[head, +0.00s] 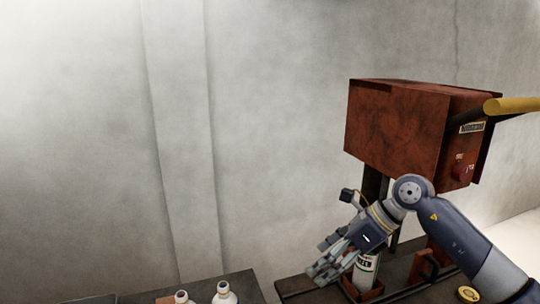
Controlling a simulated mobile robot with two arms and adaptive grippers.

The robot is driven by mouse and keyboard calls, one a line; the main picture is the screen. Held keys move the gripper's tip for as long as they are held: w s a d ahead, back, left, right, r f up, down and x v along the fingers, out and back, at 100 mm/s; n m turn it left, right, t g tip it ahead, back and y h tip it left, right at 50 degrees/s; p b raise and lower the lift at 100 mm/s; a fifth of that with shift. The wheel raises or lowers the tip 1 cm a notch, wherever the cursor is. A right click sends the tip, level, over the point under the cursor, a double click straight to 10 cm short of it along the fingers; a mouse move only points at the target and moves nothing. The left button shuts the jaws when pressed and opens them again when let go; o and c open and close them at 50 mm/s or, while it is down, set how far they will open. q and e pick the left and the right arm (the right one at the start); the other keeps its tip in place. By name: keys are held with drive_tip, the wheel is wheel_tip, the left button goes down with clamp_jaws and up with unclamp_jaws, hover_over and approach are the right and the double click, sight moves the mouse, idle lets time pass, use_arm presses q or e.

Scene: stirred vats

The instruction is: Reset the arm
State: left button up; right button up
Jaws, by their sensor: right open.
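My right arm comes in from the lower right, and its gripper (326,272) points down and to the left in front of the machine's bench. The gripper is open and I see nothing between its fingers. My left gripper is not in view.
A dark table (245,284) at lower left holds white bottles (224,293). A yellow round object (468,294) lies at lower right. The wall side is clear.

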drive_tip(key=s+a+r+m+t+y, duration=0.2)
drive_tip(key=a+r+m+y, duration=0.15)
drive_tip(key=a+y, duration=0.3)
drive_tip(key=s+a+r+m+t+y, duration=0.1)
drive_tip(key=s+a+r+m+y, duration=0.1)
drive_tip(key=a+r+y, duration=0.45)
drive_tip(key=w+d+m+t+h, duration=0.3)
drive_tip(key=d+m+t+h, duration=0.4)
drive_tip(key=m+t, duration=0.9)
drive_tip(key=s+d+f+m+g+h, duration=0.3)
drive_tip(key=d+f+m+h, duration=0.4)
drive_tip(key=f+m, duration=0.35)
drive_tip(key=s+d+f+m+g+h, duration=0.2)
drive_tip(key=d+f+m+g+h, duration=0.1)
drive_tip(key=d+f+m+h, duration=0.55)
drive_tip(key=s+a+f+m+g+y, duration=0.1)
drive_tip(key=s+f+m+g, duration=0.2)
drive_tip(key=s+f+g, duration=0.55)
drive_tip(key=s+f+m+g+y, duration=0.1)
drive_tip(key=s+f+m+g, duration=0.2)
drive_tip(key=s+f, duration=1.3)
drive_tip(key=f, duration=0.8)
drive_tip(key=s+f, duration=0.3)
drive_tip(key=f, duration=0.8)
drive_tip(key=s+d+f+g, duration=0.2)
drive_tip(key=s+d+f, duration=0.1)
drive_tip(key=s+f, duration=1.3)
drive_tip(key=shift+s+f, duration=0.35)
drive_tip(key=shift+f, duration=0.1)
